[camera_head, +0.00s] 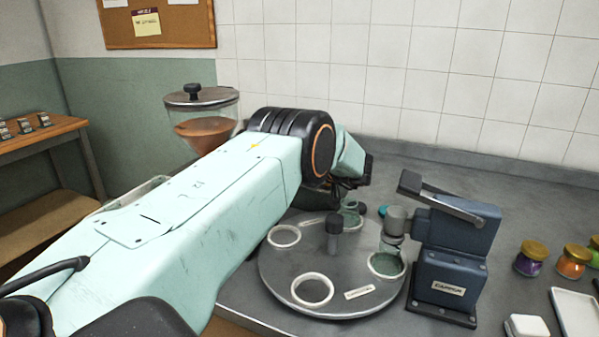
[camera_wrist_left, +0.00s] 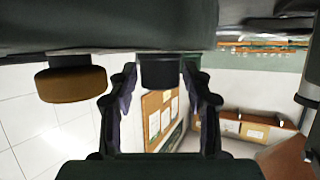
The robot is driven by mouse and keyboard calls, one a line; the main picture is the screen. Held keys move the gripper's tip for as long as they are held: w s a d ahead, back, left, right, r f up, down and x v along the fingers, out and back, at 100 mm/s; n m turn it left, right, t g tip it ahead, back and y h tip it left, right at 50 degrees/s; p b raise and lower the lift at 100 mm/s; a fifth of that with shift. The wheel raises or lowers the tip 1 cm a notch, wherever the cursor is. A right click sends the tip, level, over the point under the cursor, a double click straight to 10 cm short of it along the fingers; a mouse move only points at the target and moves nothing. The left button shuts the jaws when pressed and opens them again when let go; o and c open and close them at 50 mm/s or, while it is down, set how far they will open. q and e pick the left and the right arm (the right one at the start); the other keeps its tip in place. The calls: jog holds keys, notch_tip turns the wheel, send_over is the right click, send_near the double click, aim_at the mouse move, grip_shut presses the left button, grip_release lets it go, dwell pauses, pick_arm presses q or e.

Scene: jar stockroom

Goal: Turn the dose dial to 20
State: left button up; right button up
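In the left wrist view a dark, round knob (camera_wrist_left: 160,72), seemingly the dose dial, sits under a dark body at the top. No scale or number is readable. In the head view my left arm runs to the dispenser with a clear hopper of brown powder (camera_head: 205,125). The arm hides its lower part and the dial, and my left gripper is mostly hidden behind the wrist. My right gripper is in neither view.
Several lidded jars (camera_head: 572,262) and a white tray (camera_head: 578,315) are at the right. A wooden shelf (camera_head: 45,135) stands far left.

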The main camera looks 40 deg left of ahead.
pick_arm(q)
jog(key=shift+o, duration=0.4)
notch_tip(320, 180, up, 10)
jog(key=shift+f, duration=0.1)
dwell(0.7)
